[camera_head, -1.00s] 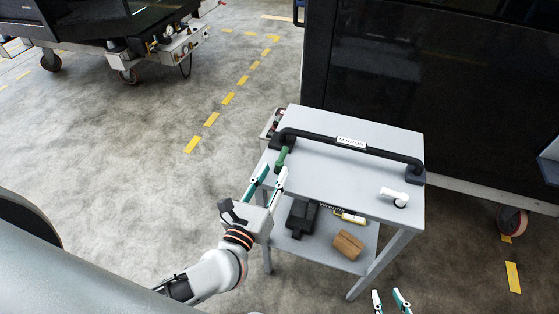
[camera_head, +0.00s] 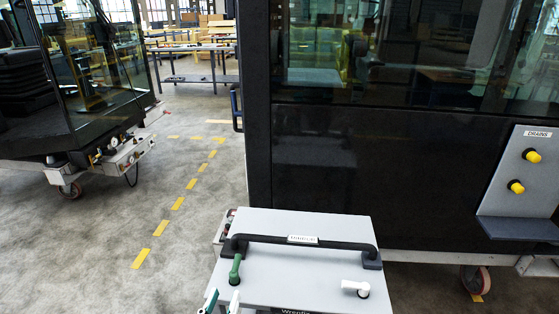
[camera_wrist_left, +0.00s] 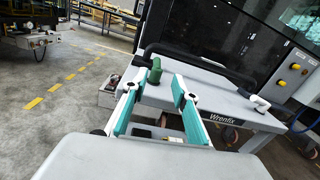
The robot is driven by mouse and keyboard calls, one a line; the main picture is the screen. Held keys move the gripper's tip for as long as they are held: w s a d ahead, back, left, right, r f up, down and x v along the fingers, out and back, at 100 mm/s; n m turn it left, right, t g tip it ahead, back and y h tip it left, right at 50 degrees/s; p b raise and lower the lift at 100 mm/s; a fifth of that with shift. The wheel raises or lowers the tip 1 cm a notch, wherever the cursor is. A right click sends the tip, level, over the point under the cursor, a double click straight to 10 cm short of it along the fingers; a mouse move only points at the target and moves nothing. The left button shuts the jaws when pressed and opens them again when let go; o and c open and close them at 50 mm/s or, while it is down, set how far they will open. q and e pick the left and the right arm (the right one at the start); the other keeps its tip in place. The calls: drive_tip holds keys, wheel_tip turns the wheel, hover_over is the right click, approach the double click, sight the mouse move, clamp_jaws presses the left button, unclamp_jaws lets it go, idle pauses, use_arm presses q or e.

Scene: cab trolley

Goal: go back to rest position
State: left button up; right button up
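My left gripper (camera_head: 222,302) shows only its fingertips at the bottom edge of the head view. In the left wrist view its two teal fingers (camera_wrist_left: 158,100) stand apart with nothing between them. The grey trolley (camera_head: 300,287) lies ahead of it, with a black handle bar (camera_head: 330,244) across its top. A green handle (camera_head: 236,268) stands at the top's left side, close beyond the left fingertips; it also shows in the left wrist view (camera_wrist_left: 155,72). A white handle (camera_head: 355,287) stands at the right. My right gripper is in neither current view.
A large dark cab (camera_head: 350,180) stands behind the trolley, with a grey panel (camera_head: 525,170) bearing yellow knobs at right. Another machine (camera_head: 75,120) on wheels stands at far left. Open floor (camera_head: 190,165) with yellow dashes lies between. Work tables (camera_head: 190,78) stand far back.

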use_arm(q)
drive_tip(key=s+d+f+m+g+h, duration=0.1)
drive_tip(key=s+d+f+m+h, duration=0.15)
drive_tip(key=m, duration=0.95)
drive_tip(key=s+d+f+m+g+h, duration=0.1)
drive_tip(key=s+d+f+m+h, duration=0.15)
drive_tip(key=m, duration=1.05)
drive_tip(key=s+a+f+m+g+y, duration=0.2)
drive_tip(key=s+a+f+m, duration=0.1)
drive_tip(key=f+m, duration=0.5)
drive_tip(key=s+a+f+m+g+y, duration=0.2)
drive_tip(key=s+a+f+m+g, duration=0.1)
drive_tip(key=a+f+m, duration=0.3)
wheel_tip(320, 180, down, 2)
drive_tip(key=shift+f+m+g, duration=0.25)
drive_tip(key=shift+m+g, duration=0.05)
drive_tip(key=shift+m, duration=0.6)
